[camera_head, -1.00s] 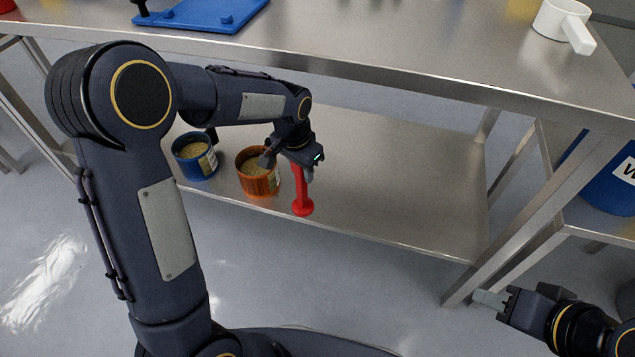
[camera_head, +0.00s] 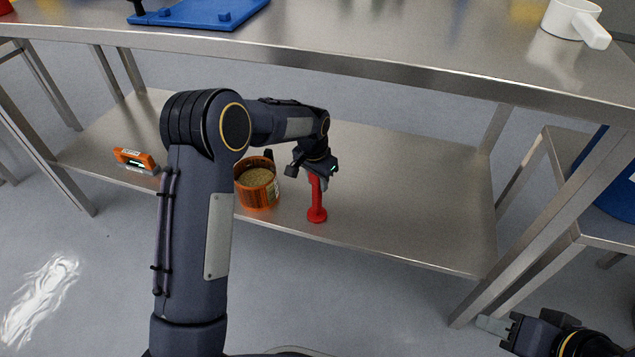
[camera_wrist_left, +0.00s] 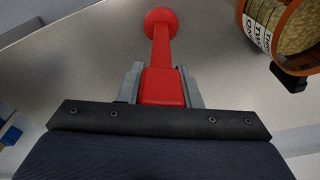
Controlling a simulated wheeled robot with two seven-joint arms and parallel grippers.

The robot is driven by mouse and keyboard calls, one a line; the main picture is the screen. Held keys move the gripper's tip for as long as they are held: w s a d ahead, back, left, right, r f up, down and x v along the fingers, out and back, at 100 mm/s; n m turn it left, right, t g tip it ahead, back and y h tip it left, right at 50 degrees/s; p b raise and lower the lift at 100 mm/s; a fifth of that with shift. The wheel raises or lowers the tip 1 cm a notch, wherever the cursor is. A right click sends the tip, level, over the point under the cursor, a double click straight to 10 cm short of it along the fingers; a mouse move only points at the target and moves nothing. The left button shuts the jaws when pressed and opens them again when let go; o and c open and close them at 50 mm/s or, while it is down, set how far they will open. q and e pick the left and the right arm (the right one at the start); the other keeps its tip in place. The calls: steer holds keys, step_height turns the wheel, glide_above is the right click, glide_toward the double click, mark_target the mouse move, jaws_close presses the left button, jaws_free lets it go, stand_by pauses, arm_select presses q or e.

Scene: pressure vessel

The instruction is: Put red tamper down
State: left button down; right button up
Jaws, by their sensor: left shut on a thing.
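The red tamper (camera_head: 317,203) is upright over the lower shelf of the steel table, its round foot down near the shelf's front edge. I cannot tell whether the foot touches the shelf. My left gripper (camera_head: 312,172) is shut on the tamper's upper end. In the left wrist view the red tamper (camera_wrist_left: 162,50) runs away from between the two grey fingers (camera_wrist_left: 163,88). My right gripper (camera_head: 492,325) is at the lower right, away from the shelf; its fingers are too unclear to read.
An orange container (camera_head: 257,187) with grainy contents stands on the lower shelf (camera_head: 400,205), just left of the tamper. An orange device (camera_head: 136,160) lies further left. The shelf to the right is clear. The tabletop above holds a white scoop-like cup (camera_head: 572,20) and a blue board (camera_head: 200,12).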

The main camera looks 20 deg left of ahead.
arm_select(q)
steer(key=shift+f, duration=0.15)
steer(key=c, duration=1.1)
jaws_free()
steer(key=shift+o, duration=0.2)
steer(key=r+p, duration=0.1)
steer(key=r, duration=0.1)
steer(key=r+p, duration=0.1)
steer(key=r, duration=0.2)
steer(key=s+r+p, duration=0.1)
steer(key=r, duration=0.1)
steer(key=shift+a+r, duration=0.2)
steer(key=shift+r, duration=0.2)
